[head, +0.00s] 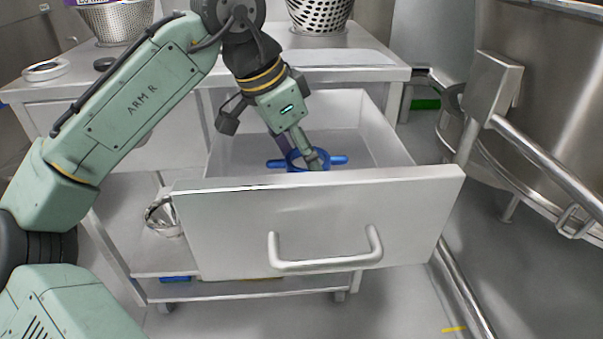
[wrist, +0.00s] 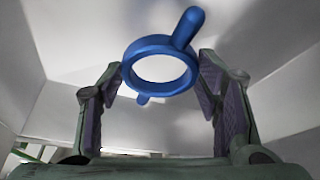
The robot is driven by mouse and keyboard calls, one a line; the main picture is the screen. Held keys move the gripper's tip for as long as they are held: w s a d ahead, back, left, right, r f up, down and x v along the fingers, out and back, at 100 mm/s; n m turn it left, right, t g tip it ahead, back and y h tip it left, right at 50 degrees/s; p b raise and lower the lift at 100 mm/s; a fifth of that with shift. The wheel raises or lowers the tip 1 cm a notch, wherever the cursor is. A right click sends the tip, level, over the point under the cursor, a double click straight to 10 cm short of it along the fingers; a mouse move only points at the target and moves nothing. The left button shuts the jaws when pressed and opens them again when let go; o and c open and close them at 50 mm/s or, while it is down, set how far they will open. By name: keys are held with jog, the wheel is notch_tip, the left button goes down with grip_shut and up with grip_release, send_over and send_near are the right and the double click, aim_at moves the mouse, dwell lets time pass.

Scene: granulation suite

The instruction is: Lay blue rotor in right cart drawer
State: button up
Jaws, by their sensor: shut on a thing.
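The blue rotor (head: 338,159), a ring with short arms sticking out, is inside the open drawer (head: 215,231) of the white cart. My gripper (head: 305,158) reaches down into the drawer from above and is shut on the rotor. In the wrist view the rotor's ring (wrist: 158,43) sits between my two fingertips, with one arm pointing up and right. The drawer's pale walls surround it there. Whether the rotor touches the drawer floor I cannot tell.
The cart top (head: 345,74) holds perforated baskets (head: 318,14) and a white ring (head: 46,69). A metal bowl (head: 160,215) is on the lower shelf. A large steel vessel (head: 560,110) with a tubular rail stands close on the right. The drawer around the rotor looks otherwise empty.

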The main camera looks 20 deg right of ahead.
aim_at(302, 170)
jog(key=shift+f+b, duration=0.5)
jog(key=shift+f, duration=1.2)
jog(key=shift+f, duration=0.1)
jog(key=o, duration=1.4)
jog(key=shift+f, duration=0.1)
jog(key=p+v, duration=0.3)
jog(key=v, duration=0.9)
